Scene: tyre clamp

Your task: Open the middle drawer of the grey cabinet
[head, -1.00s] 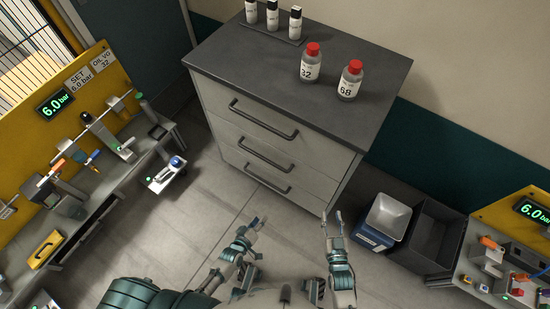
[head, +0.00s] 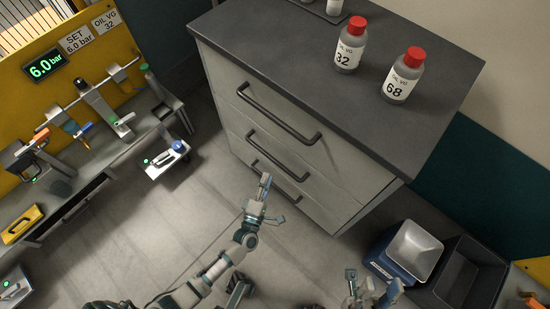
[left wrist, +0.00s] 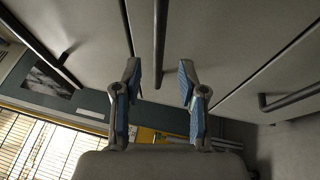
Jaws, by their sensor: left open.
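The grey cabinet (head: 330,180) has three shut drawers with dark bar handles. The middle drawer's handle (head: 280,152) is partly above my left gripper (head: 271,201), whose fingers are spread and empty in front of the lower drawers. In the left wrist view my left gripper (left wrist: 160,80) is open, and the middle handle (left wrist: 160,40) lines up between its fingertips; I cannot tell how far off it is. The top handle (head: 278,113) is clear, and the bottom handle (head: 290,197) is partly hidden by the gripper. My right gripper (head: 371,281) is low, at the bottom edge, with fingers apart.
Bottles marked 32 (head: 350,45) and 68 (head: 403,76) stand on the cabinet top. A blue bin (head: 392,262) and a dark crate (head: 470,270) stand right of the cabinet. A workbench (head: 80,190) is on the left. Floor before the cabinet is free.

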